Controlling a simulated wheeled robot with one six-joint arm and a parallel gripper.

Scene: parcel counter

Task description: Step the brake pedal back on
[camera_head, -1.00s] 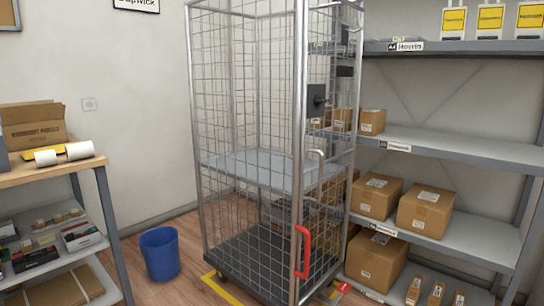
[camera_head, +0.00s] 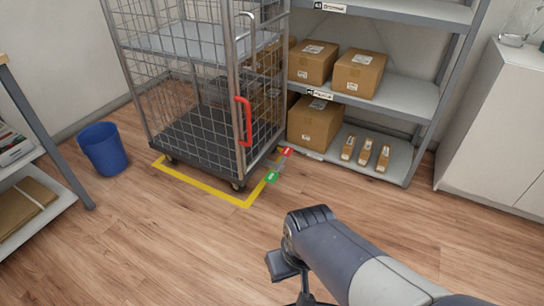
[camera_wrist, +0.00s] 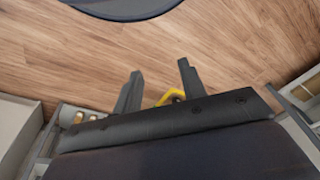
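The brake pedal, with a red pad (camera_head: 286,151) and a green pad (camera_head: 271,177), sits low at the right front of the roll cage (camera_head: 232,100) in the head view. I cannot tell from this view which pad is pressed down. My gripper is partly visible at the bottom of the head view (camera_head: 290,275), in front of the cage and well apart from the pedal. In the wrist view its two fingers (camera_wrist: 158,84) stand apart with nothing between their tips. The pedal is not identifiable in the wrist view.
The cage stands within yellow floor tape (camera_head: 205,191), with a red handle (camera_head: 244,121) on its front post. A blue bucket (camera_head: 103,149) is to its left. A shelf (camera_head: 396,160) with cartons is behind right, a white cabinet (camera_head: 495,130) far right. The wood floor in front is clear.

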